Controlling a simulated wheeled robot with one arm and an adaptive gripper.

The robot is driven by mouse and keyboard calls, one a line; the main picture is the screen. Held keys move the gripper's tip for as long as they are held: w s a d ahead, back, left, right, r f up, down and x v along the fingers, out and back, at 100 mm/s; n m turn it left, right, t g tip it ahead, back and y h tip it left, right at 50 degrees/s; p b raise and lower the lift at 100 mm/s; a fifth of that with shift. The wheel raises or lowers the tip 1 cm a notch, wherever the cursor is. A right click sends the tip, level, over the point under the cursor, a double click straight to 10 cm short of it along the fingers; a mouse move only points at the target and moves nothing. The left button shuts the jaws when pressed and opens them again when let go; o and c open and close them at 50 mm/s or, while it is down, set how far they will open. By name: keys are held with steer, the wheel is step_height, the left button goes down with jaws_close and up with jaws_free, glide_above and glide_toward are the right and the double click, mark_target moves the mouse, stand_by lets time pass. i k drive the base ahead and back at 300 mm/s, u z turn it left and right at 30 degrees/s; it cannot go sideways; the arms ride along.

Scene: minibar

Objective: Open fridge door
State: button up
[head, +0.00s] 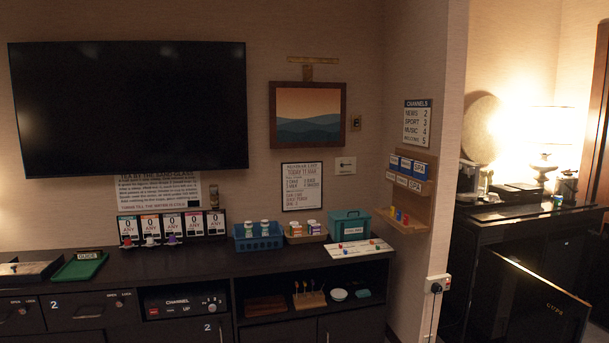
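No fridge is plainly recognisable in the head view. At the lower right, a dark panel (530,300) with a thin gold edge and small gold lettering stands in front of a dark cabinet (470,235). I cannot tell whether it is a door, or whether a fridge is there. Under the long counter at left, dark cupboard fronts (350,326) are cut off by the bottom edge, and one bears a white "2". My gripper is not in view.
The dark counter (190,262) holds a blue basket (257,236), a teal box (349,223) and a green tray (80,267). A wall corner (433,170) with a socket (437,284) and hanging cord separates it from the right cabinet, which bears a lit lamp (552,135).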

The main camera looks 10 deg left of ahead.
mark_target(562, 256)
steer(key=k, duration=0.55)
steer(key=z, duration=0.65)
steer(key=i, duration=0.75)
steer(key=z, duration=1.15)
steer(key=i, duration=1.75)
steer(key=z, duration=0.45)
steer(key=i, duration=1.7)
steer(key=u, duration=0.4)
steer(key=i, duration=1.45)
steer(key=u, duration=1.8)
steer(key=i, duration=1)
steer(key=u, duration=0.9)
